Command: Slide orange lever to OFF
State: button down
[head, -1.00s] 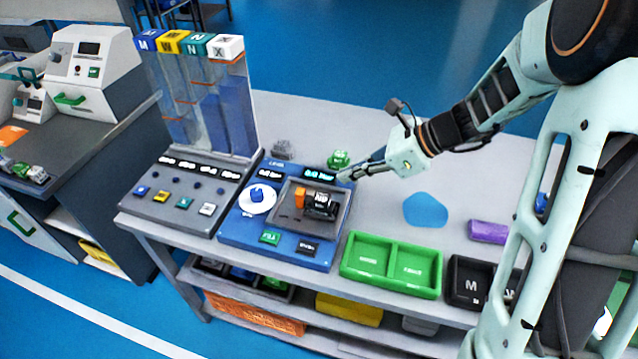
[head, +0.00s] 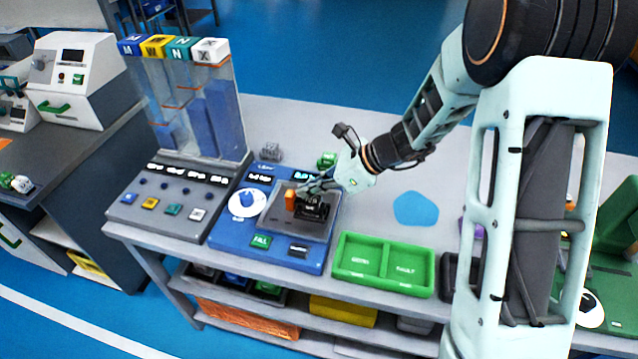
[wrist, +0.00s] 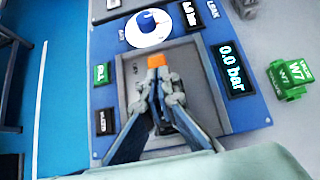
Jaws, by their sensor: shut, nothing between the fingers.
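The orange lever (head: 290,199) sits over the grey recessed tray of the blue test panel, at the left end of a dark fixture (head: 313,209). In the wrist view the orange lever (wrist: 157,61) shows just beyond my fingertips. My gripper (head: 302,187) is shut and empty, reaching in from the right, close to the lever. In the wrist view my gripper (wrist: 157,82) covers most of the dark fixture. I cannot tell whether the fingertips touch the lever. No OFF mark is readable.
The blue panel (head: 222,236) carries a white dial (head: 250,203), a green FILL button (head: 261,241) and a dark button. A green two-part tray (head: 384,263) stands to the right. A green W7 part (wrist: 291,77) stands beside the panel. Clear tubes rise behind on the left.

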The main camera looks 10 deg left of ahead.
aim_at(294, 193)
jog(key=shift+a+f, duration=0.15)
jog(key=shift+a, duration=0.05)
jog(key=a, duration=0.3)
jog(key=shift+w+a, duration=0.15)
jog(key=shift+w, duration=0.1)
dwell(0.3)
